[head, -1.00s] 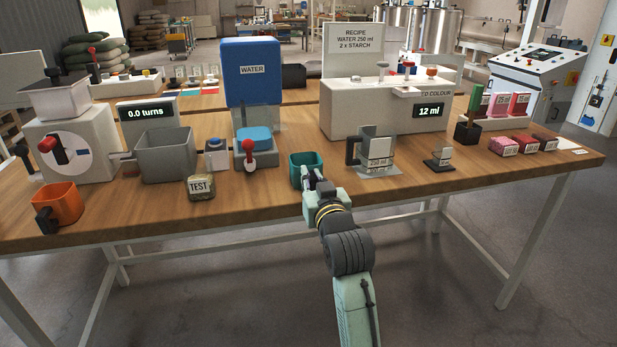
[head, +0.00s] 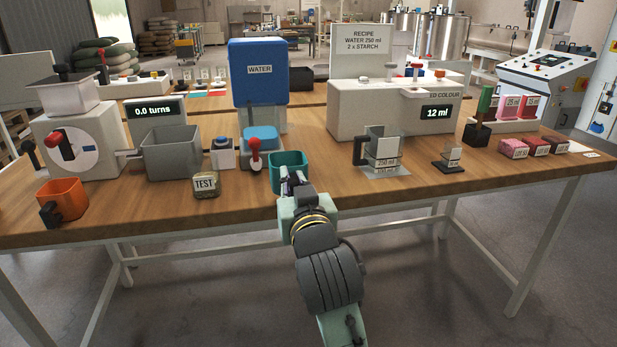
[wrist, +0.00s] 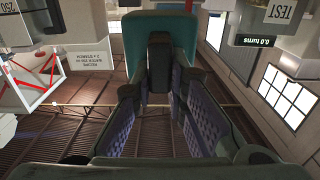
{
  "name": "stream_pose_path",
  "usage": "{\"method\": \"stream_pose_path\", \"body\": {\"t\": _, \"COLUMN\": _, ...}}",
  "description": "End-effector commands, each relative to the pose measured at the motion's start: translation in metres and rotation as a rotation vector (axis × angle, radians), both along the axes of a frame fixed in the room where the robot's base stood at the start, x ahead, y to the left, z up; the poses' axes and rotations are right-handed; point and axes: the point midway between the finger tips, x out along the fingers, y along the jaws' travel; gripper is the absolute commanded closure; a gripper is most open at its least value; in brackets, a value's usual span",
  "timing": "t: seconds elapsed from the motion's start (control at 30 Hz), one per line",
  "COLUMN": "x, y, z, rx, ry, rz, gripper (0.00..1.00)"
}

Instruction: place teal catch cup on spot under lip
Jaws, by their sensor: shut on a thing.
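The teal catch cup (head: 288,175) is upright near the front of the bench, right of the red-handled valve under the blue water tank. My gripper (head: 291,187) is shut on its near side, apparently on a dark handle. In the wrist view the cup (wrist: 187,32) shows at the top, with my fingers (wrist: 160,75) closed on the dark handle. I cannot tell whether the cup touches the bench. A small white lip (head: 425,93) juts from the white dispenser at the right. No marked spot can be made out under it.
The red-handled valve (head: 255,160) is close to the cup's left. The TEST pouch (head: 206,184) is farther left. Bare bench lies between cup and jug.

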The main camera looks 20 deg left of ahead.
Motion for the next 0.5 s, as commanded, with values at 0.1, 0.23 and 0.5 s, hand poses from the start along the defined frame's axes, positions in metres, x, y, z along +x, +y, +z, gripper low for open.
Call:
{"method": "stream_pose_path", "body": {"t": 0.1, "x": -0.007, "y": 0.001, "z": -0.007, "rx": -0.002, "ry": -0.01, "rz": 0.0, "gripper": 1.0}}
{"method": "stream_pose_path", "body": {"t": 0.23, "x": -0.018, "y": 0.001, "z": -0.006, "rx": 0.0, "ry": -0.011, "rz": -0.002, "gripper": 1.0}}
{"method": "stream_pose_path", "body": {"t": 0.5, "x": -0.04, "y": 0.003, "z": 0.0, "rx": 0.0, "ry": -0.005, "rz": -0.002, "gripper": 1.0}}
